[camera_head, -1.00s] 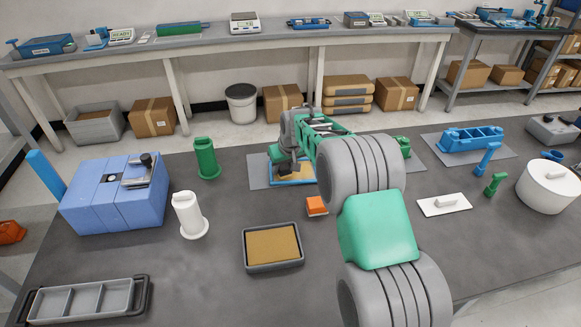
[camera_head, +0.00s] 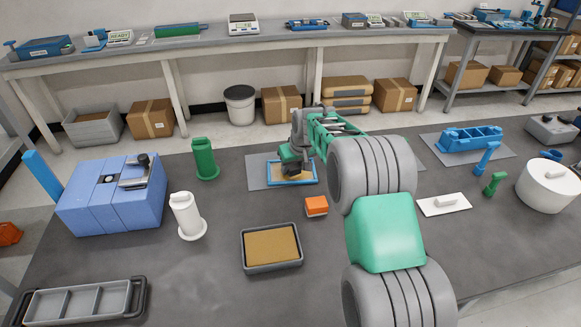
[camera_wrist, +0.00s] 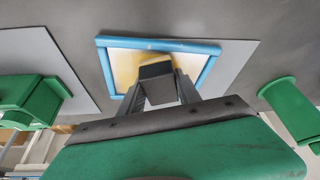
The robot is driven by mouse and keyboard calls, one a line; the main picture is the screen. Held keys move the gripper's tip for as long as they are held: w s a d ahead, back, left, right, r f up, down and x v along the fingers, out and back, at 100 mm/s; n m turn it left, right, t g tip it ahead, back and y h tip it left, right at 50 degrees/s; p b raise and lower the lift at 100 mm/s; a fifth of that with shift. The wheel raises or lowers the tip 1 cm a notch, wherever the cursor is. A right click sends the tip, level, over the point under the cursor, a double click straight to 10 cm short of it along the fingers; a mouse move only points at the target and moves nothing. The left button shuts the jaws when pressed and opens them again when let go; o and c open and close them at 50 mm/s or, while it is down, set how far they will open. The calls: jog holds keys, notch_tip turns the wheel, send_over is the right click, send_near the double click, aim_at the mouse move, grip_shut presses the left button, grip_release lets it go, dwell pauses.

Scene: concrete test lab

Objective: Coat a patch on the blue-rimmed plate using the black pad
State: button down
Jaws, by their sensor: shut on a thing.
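The blue-rimmed plate (camera_head: 301,182) lies on a grey mat at the back middle of the table. In the wrist view its blue rim (camera_wrist: 160,43) frames a tan area with paler parts at the left and right sides. My gripper (camera_head: 291,164) is over the plate, inside the rim. In the wrist view my gripper (camera_wrist: 160,88) is shut on the black pad (camera_wrist: 155,70), whose dark end is against or just above the tan surface; I cannot tell which. In the head view the gripper hides the pad and part of the plate.
A grey tray with a tan filling (camera_head: 272,247) and an orange block (camera_head: 316,206) are nearer the front. A green flanged post (camera_head: 205,160) and a white one (camera_head: 186,217) stand left, by a blue box (camera_head: 110,200).

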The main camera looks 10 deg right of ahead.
jog(key=shift+r+p, duration=1.35)
jog(key=shift+r, duration=1.65)
jog(key=shift+r+p, duration=0.75)
jog(key=shift+r, duration=0.7)
